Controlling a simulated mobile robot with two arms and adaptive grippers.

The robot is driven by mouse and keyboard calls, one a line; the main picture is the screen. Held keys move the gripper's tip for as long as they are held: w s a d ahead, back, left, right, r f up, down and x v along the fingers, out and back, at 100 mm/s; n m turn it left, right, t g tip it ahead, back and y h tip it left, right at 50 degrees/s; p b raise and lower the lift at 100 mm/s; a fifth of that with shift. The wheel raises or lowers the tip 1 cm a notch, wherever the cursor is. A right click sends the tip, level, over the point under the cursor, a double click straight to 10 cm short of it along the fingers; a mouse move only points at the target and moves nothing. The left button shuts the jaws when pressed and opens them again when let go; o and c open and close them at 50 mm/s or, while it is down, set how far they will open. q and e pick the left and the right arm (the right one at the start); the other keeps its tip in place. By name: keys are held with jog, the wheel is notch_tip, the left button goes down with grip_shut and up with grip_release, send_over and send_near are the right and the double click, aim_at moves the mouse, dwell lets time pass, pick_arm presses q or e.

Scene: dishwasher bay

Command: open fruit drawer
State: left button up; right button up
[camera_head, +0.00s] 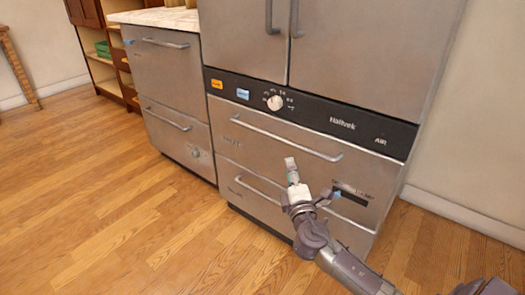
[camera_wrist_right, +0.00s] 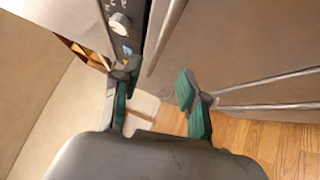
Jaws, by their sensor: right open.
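The steel fridge has two shut drawers below its black panel. The upper drawer (camera_head: 270,150) has a long bar handle (camera_head: 285,137). The lower drawer (camera_head: 250,205) has a similar handle (camera_head: 250,190), partly hidden by my right gripper. Their labels are too small to read, so I cannot tell which is the fruit drawer. My right gripper (camera_head: 307,181) is open and empty in front of the drawer fronts, below the upper handle. In the right wrist view its green-padded fingers (camera_wrist_right: 157,84) are spread, with the upper handle (camera_wrist_right: 164,38) beyond them. My left gripper is not in view.
The black control panel (camera_head: 310,115) has a white knob (camera_head: 275,102). A steel two-drawer unit (camera_head: 175,90) with a pale countertop stands left of the fridge. A wooden shelf (camera_head: 103,70) is further left. The wooden floor (camera_head: 110,200) in front is clear.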

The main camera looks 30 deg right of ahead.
aim_at(282, 141)
jog(key=b+x, duration=0.2)
jog(key=x, duration=1.1)
jog(key=shift+d+f, duration=0.1)
jog(key=shift+d, duration=0.05)
grip_shut()
